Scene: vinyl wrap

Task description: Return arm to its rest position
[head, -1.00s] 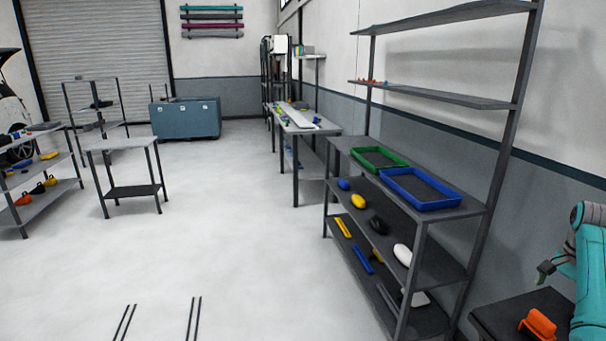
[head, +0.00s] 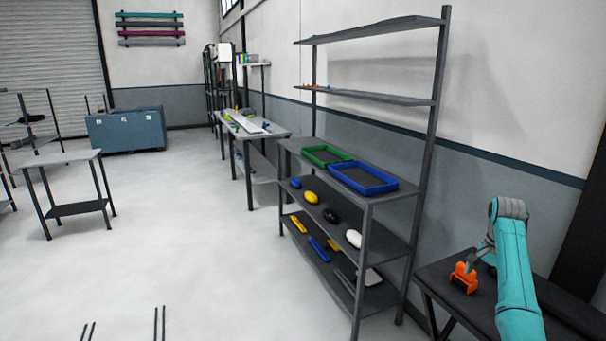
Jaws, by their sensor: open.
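My teal arm (head: 515,265) stands at the right of the head view, bent at a grey joint near its top. My gripper (head: 477,262) hangs down from that joint, small and partly hidden, close to an orange object (head: 464,278). The orange object rests on a dark table (head: 440,268). Nothing shows held in my gripper, which is open. I cannot tell whether it touches the orange object.
A tall grey shelf (head: 362,212) stands left of the dark table, with a green tray (head: 327,149), a blue tray (head: 385,188) and several small items. A grey workbench (head: 225,130) is farther back.

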